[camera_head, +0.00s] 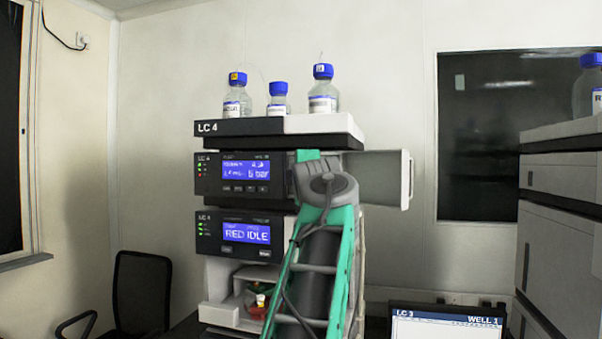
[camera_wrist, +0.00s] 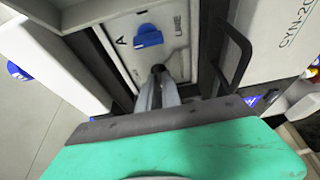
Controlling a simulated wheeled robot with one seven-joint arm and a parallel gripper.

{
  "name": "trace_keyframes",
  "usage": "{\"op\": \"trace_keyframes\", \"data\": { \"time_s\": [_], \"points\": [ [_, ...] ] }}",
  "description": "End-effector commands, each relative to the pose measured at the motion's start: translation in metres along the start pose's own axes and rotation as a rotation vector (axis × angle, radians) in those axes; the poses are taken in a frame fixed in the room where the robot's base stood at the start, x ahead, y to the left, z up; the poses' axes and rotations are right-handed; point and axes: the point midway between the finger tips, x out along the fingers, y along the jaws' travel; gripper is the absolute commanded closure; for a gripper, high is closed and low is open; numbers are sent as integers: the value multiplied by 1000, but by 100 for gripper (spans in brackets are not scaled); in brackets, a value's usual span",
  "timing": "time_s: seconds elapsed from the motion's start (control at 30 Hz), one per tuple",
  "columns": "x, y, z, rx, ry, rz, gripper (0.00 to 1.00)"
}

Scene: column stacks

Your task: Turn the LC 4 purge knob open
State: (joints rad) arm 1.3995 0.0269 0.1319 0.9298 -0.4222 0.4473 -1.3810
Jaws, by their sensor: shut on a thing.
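The LC 4 stack (camera_head: 258,128) stands in the middle of the head view. The door (camera_head: 384,178) of its upper module stands open to the right. My arm covers the area beside that module's display, so the purge knob and my fingertips are hidden there. In the wrist view, my gripper (camera_wrist: 158,84) reaches into a recess with a light panel. Its fingers are shut on a small dark knob (camera_wrist: 158,69), apparently the purge knob; its turn angle cannot be told. A blue knob (camera_wrist: 147,36) sits on the same panel, apart from the fingers, near the letter A.
Three blue-capped bottles (camera_head: 279,100) stand on top of the stack. A dark handle-like bar (camera_wrist: 237,54) is close to the right of my fingers. A laptop (camera_head: 446,322) is at lower right, and another stack (camera_head: 560,190) stands at the right edge.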

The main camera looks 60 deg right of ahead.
Motion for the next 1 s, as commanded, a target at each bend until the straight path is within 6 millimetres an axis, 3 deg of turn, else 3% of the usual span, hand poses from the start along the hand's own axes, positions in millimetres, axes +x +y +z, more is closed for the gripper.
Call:
{"op": "trace_keyframes", "data": {
  "time_s": [0.53,0.57,0.8,1.0],
  "points": [
    [-1,2,1,-25,-3,-5,100],
    [-1,2,1,-25,-3,-5,90],
    [0,1,0,-25,-2,-8,71],
    [0,1,0,-25,0,-9,70]
  ]
}}
